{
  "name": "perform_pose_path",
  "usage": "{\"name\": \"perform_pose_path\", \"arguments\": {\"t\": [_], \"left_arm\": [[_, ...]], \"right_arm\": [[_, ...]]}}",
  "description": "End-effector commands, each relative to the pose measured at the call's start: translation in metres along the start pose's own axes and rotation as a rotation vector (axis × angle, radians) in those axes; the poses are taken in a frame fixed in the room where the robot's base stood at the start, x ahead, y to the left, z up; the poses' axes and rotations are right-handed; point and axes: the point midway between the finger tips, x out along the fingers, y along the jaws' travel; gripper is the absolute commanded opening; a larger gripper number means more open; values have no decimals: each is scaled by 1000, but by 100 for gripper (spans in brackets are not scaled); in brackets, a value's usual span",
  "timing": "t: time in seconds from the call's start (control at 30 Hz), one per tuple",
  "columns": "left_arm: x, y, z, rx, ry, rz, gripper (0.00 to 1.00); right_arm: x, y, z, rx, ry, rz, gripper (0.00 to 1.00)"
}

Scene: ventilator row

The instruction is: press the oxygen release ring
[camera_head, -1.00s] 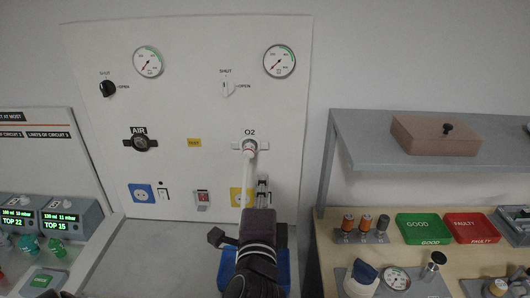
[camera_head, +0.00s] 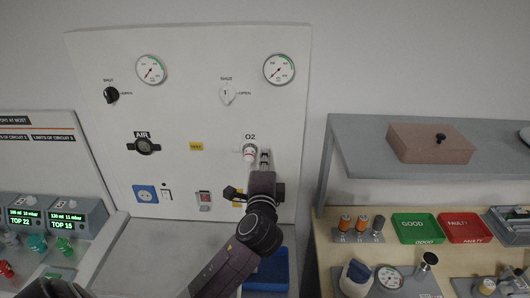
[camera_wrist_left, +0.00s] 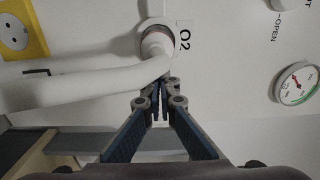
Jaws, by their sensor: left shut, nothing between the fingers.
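The O2 outlet (camera_head: 249,151) is on the white wall panel, with a reddish ring around its front. In the left wrist view the ring (camera_wrist_left: 157,29) sits where a white hose (camera_wrist_left: 95,82) meets the outlet, next to the "O2" label. The hose is plugged in and curves away to the left there; in the head view my arm mostly hides it. My left gripper (camera_head: 265,156) is shut and empty, just right of and slightly below the outlet. In the wrist view its fingertips (camera_wrist_left: 161,90) are close to the plug; contact cannot be told. My right gripper is not in view.
The O2 valve knob (camera_head: 227,96) and gauge (camera_head: 279,69) are above. The AIR outlet (camera_head: 143,146) is to the left. A grey shelf (camera_head: 350,143) juts out on the right, above a bench with green and red trays. A blue tray (camera_head: 268,270) lies below my arm.

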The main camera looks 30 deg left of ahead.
Motion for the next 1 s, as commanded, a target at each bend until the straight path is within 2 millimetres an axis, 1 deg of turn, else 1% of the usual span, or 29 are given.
{"name": "perform_pose_path", "arguments": {"t": [0.1,0.47,0.63,0.7,0.83,1.0], "left_arm": [[5,-1,0,0,0,-1,0],[6,0,0,0,0,-1,0],[21,-1,0,0,-2,-1,0],[24,-1,0,-1,0,-3,0],[24,-3,1,0,0,-6,0],[25,-4,1,0,-1,-9,0]], "right_arm": [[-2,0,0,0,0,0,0],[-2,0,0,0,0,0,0],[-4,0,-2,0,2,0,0],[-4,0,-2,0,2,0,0],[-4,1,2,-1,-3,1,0],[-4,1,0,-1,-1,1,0]]}}
